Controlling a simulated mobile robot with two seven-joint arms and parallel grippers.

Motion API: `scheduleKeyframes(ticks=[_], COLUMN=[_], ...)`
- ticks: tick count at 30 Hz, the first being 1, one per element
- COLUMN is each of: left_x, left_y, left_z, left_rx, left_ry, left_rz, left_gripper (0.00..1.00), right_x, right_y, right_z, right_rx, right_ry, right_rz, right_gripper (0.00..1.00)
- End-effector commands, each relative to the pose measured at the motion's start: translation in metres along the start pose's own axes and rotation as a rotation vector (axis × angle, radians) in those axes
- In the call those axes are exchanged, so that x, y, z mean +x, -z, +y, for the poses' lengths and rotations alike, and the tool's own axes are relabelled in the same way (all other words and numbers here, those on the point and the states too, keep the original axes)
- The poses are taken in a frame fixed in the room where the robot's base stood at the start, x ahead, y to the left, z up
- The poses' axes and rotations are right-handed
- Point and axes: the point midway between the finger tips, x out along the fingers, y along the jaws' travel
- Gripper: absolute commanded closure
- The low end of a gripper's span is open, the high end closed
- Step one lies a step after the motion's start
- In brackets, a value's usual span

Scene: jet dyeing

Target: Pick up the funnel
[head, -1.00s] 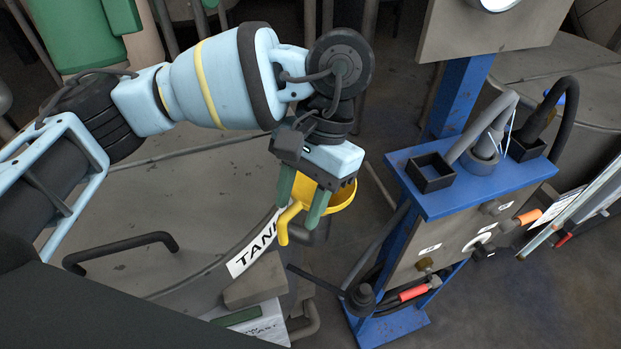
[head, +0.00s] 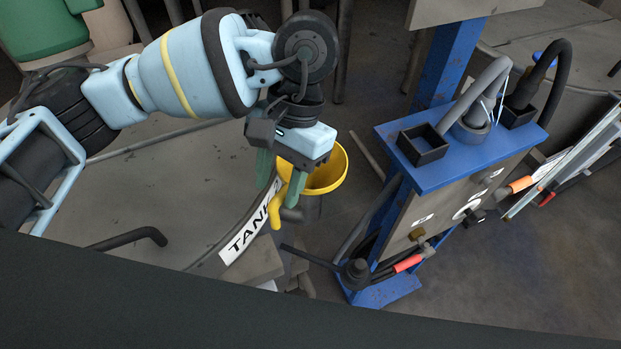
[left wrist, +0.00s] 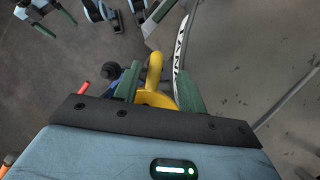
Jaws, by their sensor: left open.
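The yellow funnel (head: 326,173) hangs or rests at the edge of the tank by the "TANK" label, its wide mouth facing up and its handle or spout side toward me. My left gripper (head: 278,185) is open, its two green fingers pointing down at the near left of the funnel. In the left wrist view the yellow handle part of the funnel (left wrist: 155,90) shows between the two green fingers of my left gripper (left wrist: 158,90). I cannot tell whether the fingers touch it. The gripper hides part of the funnel. My right gripper is not in view.
A blue stand (head: 450,170) with square black holders, grey hoses and a valve panel is right of the funnel. The label plate (head: 245,238) and a dark tank handle (head: 130,238) are on the near side. Dark floor lies open at lower right.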

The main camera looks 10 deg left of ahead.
Motion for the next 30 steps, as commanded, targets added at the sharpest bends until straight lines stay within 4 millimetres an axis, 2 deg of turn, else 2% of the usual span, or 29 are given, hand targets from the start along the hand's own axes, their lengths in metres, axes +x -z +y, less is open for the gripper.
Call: scheduleKeyframes(ticks=[12, 16, 22, 23, 30], left_x=[0.042, 0.05, 0.051, 0.051, 0.051], left_y=[-0.002, -0.002, -0.001, -0.001, -0.001], left_z=[0.006, 0.006, 0.006, 0.006, 0.006], left_rx=[-0.002, 0.0, 0.0, 0.0, 0.0], left_ry=[0.001, 0.0, 0.0, 0.0, 0.0], left_rz=[0.001, 0.0, 0.0, -0.001, -0.001], left_gripper=[0.59, 0.59, 0.59, 0.6, 0.92], right_x=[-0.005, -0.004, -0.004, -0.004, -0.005], right_y=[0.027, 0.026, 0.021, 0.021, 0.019], right_z=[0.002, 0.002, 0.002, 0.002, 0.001], right_rx=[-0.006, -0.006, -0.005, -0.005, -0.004], right_ry=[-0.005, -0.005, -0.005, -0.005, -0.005], right_rz=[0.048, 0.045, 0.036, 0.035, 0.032], right_gripper=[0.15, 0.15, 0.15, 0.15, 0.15])
